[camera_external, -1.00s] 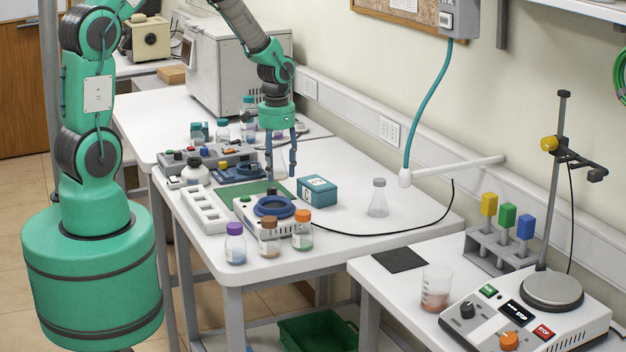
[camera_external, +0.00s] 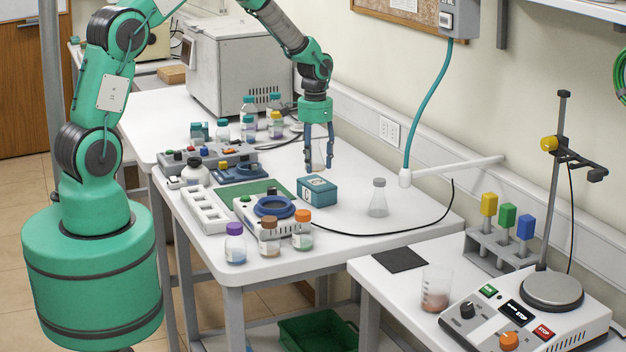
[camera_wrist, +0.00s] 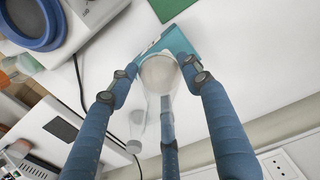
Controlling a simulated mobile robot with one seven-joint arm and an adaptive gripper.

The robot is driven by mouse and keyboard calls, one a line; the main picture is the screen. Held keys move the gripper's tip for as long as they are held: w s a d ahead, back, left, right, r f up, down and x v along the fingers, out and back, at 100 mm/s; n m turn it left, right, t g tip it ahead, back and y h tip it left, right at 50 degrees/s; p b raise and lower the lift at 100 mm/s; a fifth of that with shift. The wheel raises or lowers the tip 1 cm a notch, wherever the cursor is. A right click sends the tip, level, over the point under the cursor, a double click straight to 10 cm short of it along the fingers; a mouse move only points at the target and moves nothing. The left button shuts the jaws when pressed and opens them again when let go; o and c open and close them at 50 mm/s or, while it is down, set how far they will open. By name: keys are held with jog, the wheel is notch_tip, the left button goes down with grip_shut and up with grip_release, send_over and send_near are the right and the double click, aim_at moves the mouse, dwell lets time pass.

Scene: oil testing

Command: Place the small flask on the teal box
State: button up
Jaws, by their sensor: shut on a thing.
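My gripper (camera_external: 318,166) is shut on the small clear flask (camera_external: 318,158). Its fingers partly hide the flask in the outside view. In the wrist view, the flask (camera_wrist: 158,74) sits between my blue fingers (camera_wrist: 160,72), with its round end overlapping the teal box. The teal box (camera_external: 318,192) stands on the white table, just below my fingertips in the outside view; it also shows in the wrist view (camera_wrist: 180,44). The flask appears above the box or slightly behind it; I cannot tell whether they touch.
A larger conical flask (camera_external: 378,200) stands right of the box. A device with a blue ring (camera_external: 272,207), a green mat (camera_external: 262,188) and several capped bottles lie left and in front. A black cable (camera_external: 385,233) crosses the table. The table is clear behind the box.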

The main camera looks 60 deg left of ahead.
aim_at(317, 136)
jog(key=shift+w+a, duration=0.1)
jog(key=shift+w, duration=0.25)
jog(key=shift+f, duration=0.1)
jog(key=shift+f, duration=1.65)
jog(key=shift+f, duration=0.2)
jog(key=o, duration=1.2)
jog(key=shift+r, duration=0.15)
notch_tip(317, 136, up, 12)
jog(key=shift+r, duration=0.1)
